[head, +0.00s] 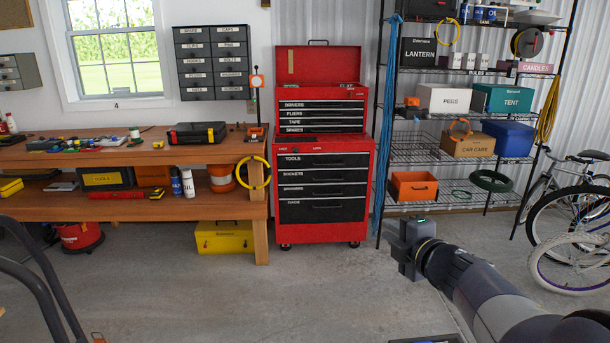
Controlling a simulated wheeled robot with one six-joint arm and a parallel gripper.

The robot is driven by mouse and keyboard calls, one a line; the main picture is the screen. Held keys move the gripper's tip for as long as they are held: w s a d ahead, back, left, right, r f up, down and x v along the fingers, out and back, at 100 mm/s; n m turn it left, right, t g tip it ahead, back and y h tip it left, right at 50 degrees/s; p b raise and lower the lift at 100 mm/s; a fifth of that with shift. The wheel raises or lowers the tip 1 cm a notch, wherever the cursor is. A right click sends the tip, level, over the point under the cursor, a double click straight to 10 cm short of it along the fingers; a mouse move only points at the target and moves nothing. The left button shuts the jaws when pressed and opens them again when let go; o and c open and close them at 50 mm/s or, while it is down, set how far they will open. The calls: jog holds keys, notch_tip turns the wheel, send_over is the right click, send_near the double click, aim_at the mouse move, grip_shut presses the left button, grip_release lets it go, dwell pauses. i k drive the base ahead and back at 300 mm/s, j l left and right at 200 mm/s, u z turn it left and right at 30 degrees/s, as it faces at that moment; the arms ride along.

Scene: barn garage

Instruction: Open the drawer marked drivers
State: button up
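The drawer marked drivers (320,105) is the top black drawer in the upper part of a red tool chest (324,232) against the far wall. It looks shut. Below it are shut drawers labelled pliers, tape and spares. The chest's top lid (320,65) stands open. My gripper (408,245) is in front of and to the right of the chest, low down and well apart from the drawer. Its fingers are seen too poorly to tell whether they are open or shut.
A wooden workbench (258,212) with tools stands left of the chest. A wire shelf (420,150) with boxes and a blue rope (389,120) stands right. Bicycles (570,240) are at the far right. The concrete floor (300,290) before the chest is clear.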

aim_at(310, 103)
jog(key=i+u, duration=0.25)
jog(key=i, duration=0.6)
jog(key=i+l+u, duration=0.1)
jog(key=i+u, duration=0.2)
jog(key=i, duration=0.55)
jog(key=i+z, duration=0.1)
jog(key=i, duration=0.5)
jog(key=i+j+z, duration=0.15)
jog(key=i, duration=0.45)
jog(key=i+j+z, duration=0.1)
jog(key=i, duration=0.5)
jog(key=i+l+z, duration=0.1)
jog(key=i+z, duration=0.25)
jog(key=i, duration=0.3)
jog(key=i+z, duration=0.35)
jog(key=i, duration=0.3)
